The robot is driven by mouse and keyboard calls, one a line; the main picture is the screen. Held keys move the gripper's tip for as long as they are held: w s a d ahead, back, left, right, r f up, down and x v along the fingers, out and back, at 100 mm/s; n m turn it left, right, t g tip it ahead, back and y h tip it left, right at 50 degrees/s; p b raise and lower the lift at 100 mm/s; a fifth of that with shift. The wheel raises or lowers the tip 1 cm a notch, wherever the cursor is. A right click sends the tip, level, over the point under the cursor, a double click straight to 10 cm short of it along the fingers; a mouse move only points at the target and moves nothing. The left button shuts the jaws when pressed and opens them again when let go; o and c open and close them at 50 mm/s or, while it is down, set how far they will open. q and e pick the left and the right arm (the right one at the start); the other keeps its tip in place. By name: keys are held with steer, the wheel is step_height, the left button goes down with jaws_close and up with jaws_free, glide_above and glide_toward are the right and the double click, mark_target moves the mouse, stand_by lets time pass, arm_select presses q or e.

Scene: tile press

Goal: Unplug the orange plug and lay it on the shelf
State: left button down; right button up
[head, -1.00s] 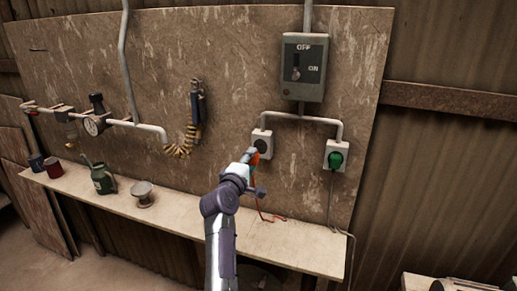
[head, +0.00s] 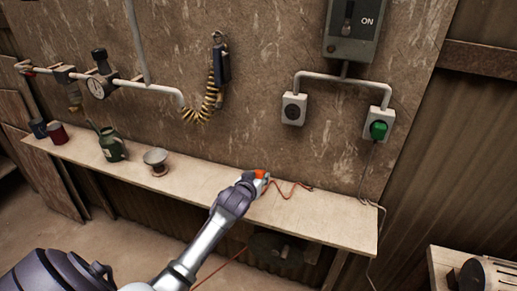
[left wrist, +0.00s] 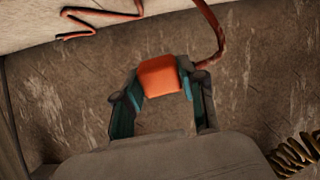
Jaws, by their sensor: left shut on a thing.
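The orange plug (head: 261,173) is out of the wall and held in my left gripper (head: 265,178), over the wooden shelf (head: 205,181). I cannot tell whether it touches the shelf. In the left wrist view the plug (left wrist: 160,77) sits between the two fingertips of the left gripper (left wrist: 162,86), which is shut on it. Its red cord (left wrist: 210,30) trails from it, and part of it lies across the shelf. The left wall socket (head: 292,108) is empty. My right gripper is not in view.
A green plug (head: 378,130) sits in the right socket. A metal funnel-like cup (head: 156,161), a green oil can (head: 112,145) and mugs (head: 57,133) stand on the shelf's left part. A switch box (head: 351,33) and coiled hose (head: 204,107) hang above. The shelf's right part is mostly clear.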

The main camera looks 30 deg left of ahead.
arm_select(q)
steer(key=shift+s+f+m, duration=0.25)
steer(key=shift+f+m, duration=0.1)
steer(key=shift+f, duration=0.25)
steer(key=shift+s+f+m, duration=0.25)
steer(key=shift+f+m, duration=0.1)
steer(key=shift+f, duration=0.2)
steer(key=shift+f+b, duration=0.45)
steer(key=shift+b, duration=0.2)
step_height(320, 180, down, 2)
steer(key=shift+f+b, duration=0.1)
steer(key=shift+b, duration=1)
steer(key=shift+f+b, duration=0.8)
steer(key=shift+b, duration=0.05)
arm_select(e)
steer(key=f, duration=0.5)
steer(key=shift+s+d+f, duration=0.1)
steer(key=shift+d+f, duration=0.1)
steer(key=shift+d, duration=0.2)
